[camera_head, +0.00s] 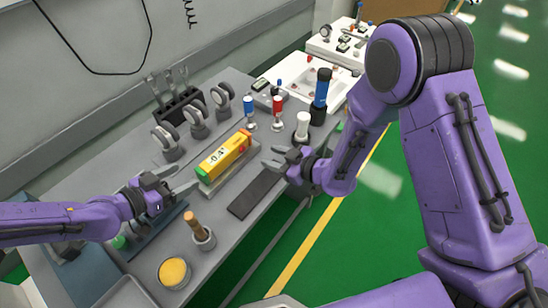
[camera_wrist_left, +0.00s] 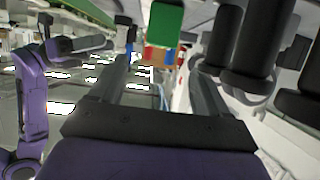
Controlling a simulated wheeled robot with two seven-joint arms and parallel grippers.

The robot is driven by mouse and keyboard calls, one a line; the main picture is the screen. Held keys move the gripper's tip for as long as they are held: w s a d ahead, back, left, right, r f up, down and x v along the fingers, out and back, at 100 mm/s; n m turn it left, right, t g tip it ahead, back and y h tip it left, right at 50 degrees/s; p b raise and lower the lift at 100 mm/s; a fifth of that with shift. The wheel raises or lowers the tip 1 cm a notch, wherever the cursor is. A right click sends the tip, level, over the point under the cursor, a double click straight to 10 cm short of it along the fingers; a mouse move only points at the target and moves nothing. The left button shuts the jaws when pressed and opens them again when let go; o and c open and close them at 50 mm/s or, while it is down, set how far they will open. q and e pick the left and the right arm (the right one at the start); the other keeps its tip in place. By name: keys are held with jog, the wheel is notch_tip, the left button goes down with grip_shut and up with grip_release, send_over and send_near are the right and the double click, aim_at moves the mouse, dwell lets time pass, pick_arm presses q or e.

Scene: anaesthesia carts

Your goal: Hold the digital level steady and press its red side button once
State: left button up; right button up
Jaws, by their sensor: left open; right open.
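The digital level (camera_head: 222,158) is a yellow block with a dark numeric display, lying on a grey stand on the bench in the head view. A red part (camera_head: 245,134) shows at its far end. My left gripper (camera_head: 186,178) is open and empty, just left of the level's near end and apart from it. My right gripper (camera_head: 268,157) is open and empty, to the right of the level, also apart from it. In the left wrist view, the left gripper's open fingers (camera_wrist_left: 160,70) have nothing between them, and my right gripper (camera_wrist_left: 85,45) shows at left.
A dark flat strip (camera_head: 255,193) lies right of the level. Several round clamps (camera_head: 196,120) stand behind left. Red and blue-topped posts (camera_head: 277,108) and a blue-black cylinder (camera_head: 320,95) stand beyond. A wooden-handled tool in a cup (camera_head: 199,232) and a yellow-filled dish (camera_head: 174,272) are nearer.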

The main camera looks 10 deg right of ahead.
aim_at(207, 165)
jog(key=shift+s+a+r+n, duration=0.1)
jog(key=shift+s+a+n, duration=0.1)
jog(key=shift+n, duration=0.3)
pick_arm(q)
jog(key=x, duration=1)
jog(key=shift+w+d+f, duration=0.15)
jog(key=shift+d+f, duration=0.05)
jog(key=shift+d, duration=0.05)
jog(key=c, duration=1.3)
pick_arm(e)
jog(key=shift+c, duration=0.3)
pick_arm(q)
jog(key=shift+o, duration=0.2)
pick_arm(e)
grip_shut()
